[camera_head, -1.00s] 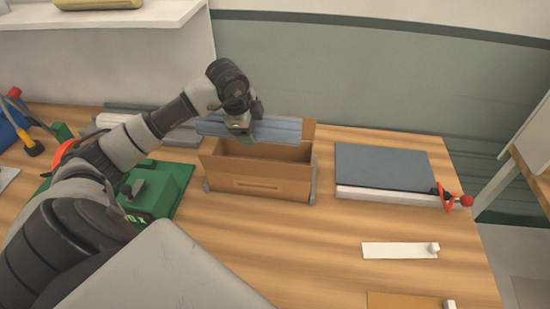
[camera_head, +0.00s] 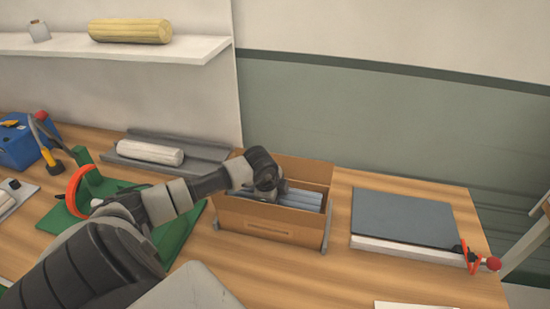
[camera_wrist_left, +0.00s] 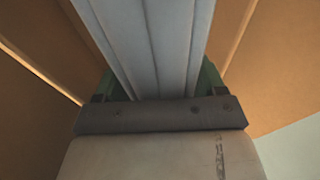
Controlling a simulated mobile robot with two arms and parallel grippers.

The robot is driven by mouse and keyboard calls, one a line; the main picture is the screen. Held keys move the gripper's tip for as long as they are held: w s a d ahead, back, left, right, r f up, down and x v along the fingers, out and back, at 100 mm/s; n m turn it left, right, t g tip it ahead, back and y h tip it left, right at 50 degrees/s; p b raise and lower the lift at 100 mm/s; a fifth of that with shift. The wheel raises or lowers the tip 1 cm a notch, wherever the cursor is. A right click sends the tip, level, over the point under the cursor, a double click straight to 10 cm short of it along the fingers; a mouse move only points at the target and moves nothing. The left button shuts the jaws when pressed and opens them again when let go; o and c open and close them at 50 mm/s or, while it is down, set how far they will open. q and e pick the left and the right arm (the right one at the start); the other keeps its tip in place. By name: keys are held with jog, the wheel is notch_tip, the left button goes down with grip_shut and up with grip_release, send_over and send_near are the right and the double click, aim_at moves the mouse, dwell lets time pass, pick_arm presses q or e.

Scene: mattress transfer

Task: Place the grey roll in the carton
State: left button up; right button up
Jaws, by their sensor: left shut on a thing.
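The carton (camera_head: 262,222) is an open brown box on the wooden table, in the middle of the head view. The grey roll (camera_head: 303,197) lies lengthwise inside the carton, below its back wall. My left gripper (camera_head: 268,192) reaches down into the carton from the left and is shut on the roll. In the left wrist view the ribbed grey roll (camera_wrist_left: 158,50) runs between green finger pads, with brown carton walls (camera_wrist_left: 262,75) on both sides. The fingertips are hidden in the head view. My right gripper is not in view.
A grey tray (camera_head: 205,158) with a white roll (camera_head: 150,152) lies behind left. A green stand (camera_head: 85,205) is left of the carton. A dark grey pad board (camera_head: 405,220) with a red knob is at right. A shelf (camera_head: 70,45) above holds a yellow roll (camera_head: 130,30).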

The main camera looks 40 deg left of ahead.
pick_arm(q)
notch_tip(320, 180, down, 3)
jog(key=shift+r, duration=0.1)
jog(key=shift+f+b, duration=0.3)
jog(key=shift+f, duration=0.3)
jog(key=o, duration=0.8)
jog(key=shift+r, duration=0.15)
jog(key=shift+r+p, duration=0.35)
jog(key=shift+p, duration=0.05)
jog(key=b+v, duration=0.2)
jog(key=v, duration=1)
jog(key=shift+r, duration=0.15)
